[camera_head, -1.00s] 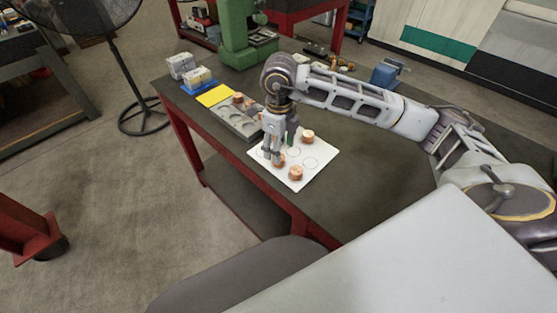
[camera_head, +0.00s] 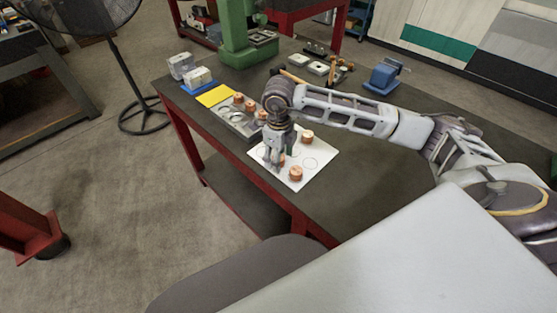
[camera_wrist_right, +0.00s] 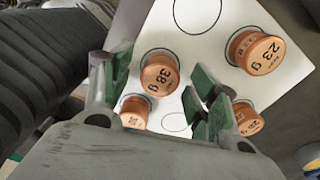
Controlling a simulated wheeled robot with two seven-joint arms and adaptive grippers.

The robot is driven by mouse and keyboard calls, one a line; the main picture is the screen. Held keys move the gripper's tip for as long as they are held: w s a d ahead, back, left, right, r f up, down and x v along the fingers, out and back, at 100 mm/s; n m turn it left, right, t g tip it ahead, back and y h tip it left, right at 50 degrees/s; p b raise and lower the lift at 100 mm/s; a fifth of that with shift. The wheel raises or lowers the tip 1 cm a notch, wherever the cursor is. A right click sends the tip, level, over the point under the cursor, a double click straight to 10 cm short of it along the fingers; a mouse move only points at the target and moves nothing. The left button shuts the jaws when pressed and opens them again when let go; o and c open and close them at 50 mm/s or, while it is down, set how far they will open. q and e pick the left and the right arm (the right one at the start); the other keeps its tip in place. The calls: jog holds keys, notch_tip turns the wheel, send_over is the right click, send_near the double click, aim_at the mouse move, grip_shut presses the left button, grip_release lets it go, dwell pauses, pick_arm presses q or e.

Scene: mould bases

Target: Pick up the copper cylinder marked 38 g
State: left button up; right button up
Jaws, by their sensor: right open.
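The copper cylinder marked 38 g (camera_wrist_right: 160,73) stands on the white sheet (camera_wrist_right: 172,18), its marked top facing the wrist camera. In the right wrist view, my right gripper (camera_wrist_right: 155,95) is open, its green-padded fingers apart on either side of the 38 g cylinder's line, with the cylinder beyond the fingertips. In the head view, my right gripper (camera_head: 276,163) is low over the sheet, partly hiding a copper cylinder (camera_head: 282,160). Whether the fingers touch it cannot be told. My left gripper is not in view.
Copper cylinders marked 23 g (camera_wrist_right: 255,52) and 28 g (camera_wrist_right: 247,118) stand close by; another (camera_wrist_right: 134,112) has a hard-to-read mark. A grey mould base (camera_head: 232,118) holds more copper cylinders. A yellow sheet (camera_head: 213,96) lies behind it.

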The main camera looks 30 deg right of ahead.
grip_shut()
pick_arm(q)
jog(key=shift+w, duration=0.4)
pick_arm(e)
jog(key=shift+r, duration=0.2)
jog(key=shift+r, duration=0.6)
notch_tip(320, 180, up, 7)
jog(key=shift+f+b, duration=0.1)
jog(key=shift+b, duration=0.25)
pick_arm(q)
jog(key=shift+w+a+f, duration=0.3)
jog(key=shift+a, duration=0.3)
pick_arm(e)
jog(key=shift+r, duration=0.85)
